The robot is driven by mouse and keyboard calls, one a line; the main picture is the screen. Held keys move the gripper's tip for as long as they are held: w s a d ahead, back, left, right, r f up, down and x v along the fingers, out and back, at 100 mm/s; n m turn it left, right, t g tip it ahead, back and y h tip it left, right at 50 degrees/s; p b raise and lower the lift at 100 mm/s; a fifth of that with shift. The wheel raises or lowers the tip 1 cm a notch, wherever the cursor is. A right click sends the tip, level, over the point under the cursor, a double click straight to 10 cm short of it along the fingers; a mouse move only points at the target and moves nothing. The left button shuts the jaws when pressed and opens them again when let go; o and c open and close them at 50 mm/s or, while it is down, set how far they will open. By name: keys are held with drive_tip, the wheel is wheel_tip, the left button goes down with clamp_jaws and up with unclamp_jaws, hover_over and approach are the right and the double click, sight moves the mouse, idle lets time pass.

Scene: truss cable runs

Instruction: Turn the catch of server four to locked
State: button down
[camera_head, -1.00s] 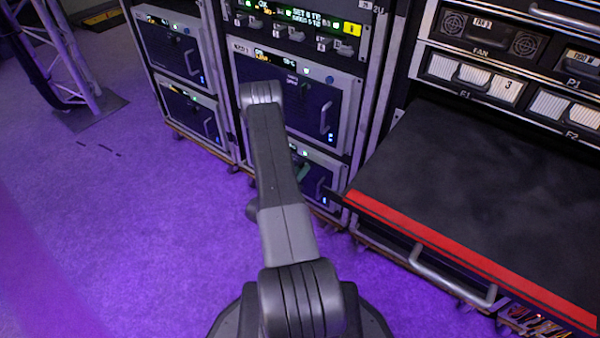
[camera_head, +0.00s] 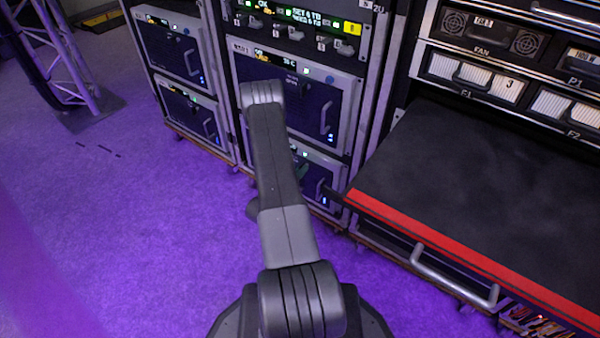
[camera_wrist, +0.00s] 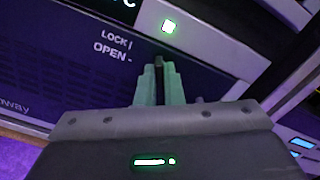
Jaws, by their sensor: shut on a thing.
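My gripper (camera_wrist: 158,78) has green fingers that are closed around a small dark catch (camera_wrist: 159,61) on a dark server front. Only the catch's tip shows above and between the fingers; the rest is hidden, so I cannot tell its turn for sure. Beside it, white print reads LOCK with an upright mark and OPEN with a level mark. In the head view, the green fingers (camera_head: 302,172) are at the lower server (camera_head: 325,180) of the middle rack, partly hidden behind my arm.
A black shelf with a red front edge (camera_head: 430,240) and a metal handle (camera_head: 455,275) juts out close to the right of my arm. Another server (camera_head: 320,105) is above, and the left rack (camera_head: 185,70) holds more.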

drive_tip(key=m+b, duration=0.2)
drive_tip(key=m, duration=0.3)
drive_tip(key=shift+m+b, duration=0.4)
idle(0.4)
drive_tip(key=c, duration=1.6)
unclamp_jaws()
drive_tip(key=shift+o, duration=0.2)
drive_tip(key=p+v, duration=0.3)
drive_tip(key=v, duration=1)
drive_tip(key=shift+s+a, duration=0.2)
drive_tip(key=shift+s, duration=0.15)
drive_tip(key=b+x, duration=0.3)
drive_tip(key=x, duration=1.1)
